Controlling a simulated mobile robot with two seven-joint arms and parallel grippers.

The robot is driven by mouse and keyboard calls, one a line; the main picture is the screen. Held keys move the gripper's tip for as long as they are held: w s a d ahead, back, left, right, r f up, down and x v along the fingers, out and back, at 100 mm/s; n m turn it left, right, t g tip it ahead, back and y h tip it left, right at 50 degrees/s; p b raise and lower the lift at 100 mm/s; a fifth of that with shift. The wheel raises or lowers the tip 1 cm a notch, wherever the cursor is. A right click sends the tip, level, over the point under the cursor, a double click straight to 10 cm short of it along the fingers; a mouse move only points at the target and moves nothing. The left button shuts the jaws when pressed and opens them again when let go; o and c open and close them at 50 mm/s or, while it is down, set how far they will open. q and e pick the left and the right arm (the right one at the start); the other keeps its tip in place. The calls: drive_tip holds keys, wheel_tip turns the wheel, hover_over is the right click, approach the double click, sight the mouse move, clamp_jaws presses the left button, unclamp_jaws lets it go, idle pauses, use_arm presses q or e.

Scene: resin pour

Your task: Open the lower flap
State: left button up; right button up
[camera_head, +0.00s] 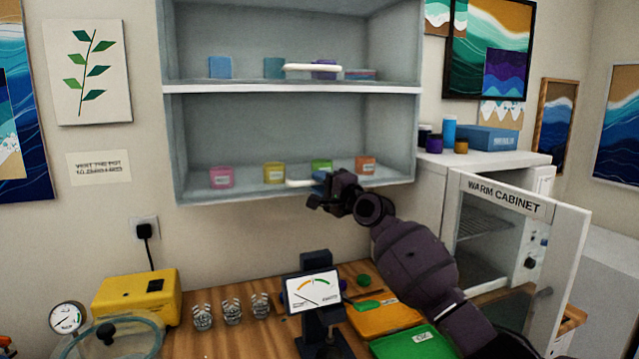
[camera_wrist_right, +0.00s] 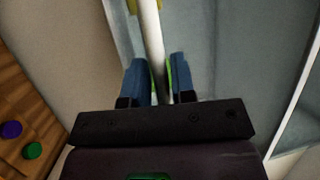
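The wall cabinet (camera_head: 292,89) has two compartments, each with a see-through front and a white bar handle. The lower flap's handle (camera_head: 300,183) runs along the bottom of the lower compartment, and the flap looks closed. The upper handle (camera_head: 313,67) is at the upper compartment's bottom. My right gripper (camera_head: 318,190) is at the right end of the lower handle, partly hiding it. In the right wrist view, the white handle bar (camera_wrist_right: 151,40) runs between the two blue fingers (camera_wrist_right: 160,80), which sit close on both sides of it. My left gripper is out of view.
Several jars, such as a pink one (camera_head: 221,177), stand in the lower compartment. The warm cabinet's door (camera_head: 560,265) stands open at right.

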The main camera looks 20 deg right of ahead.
drive_tip(key=shift+w+a, duration=0.1)
drive_tip(key=shift+w, duration=0.1)
drive_tip(key=shift+c, duration=0.5)
clamp_jaws()
drive_tip(key=shift+s, duration=0.1)
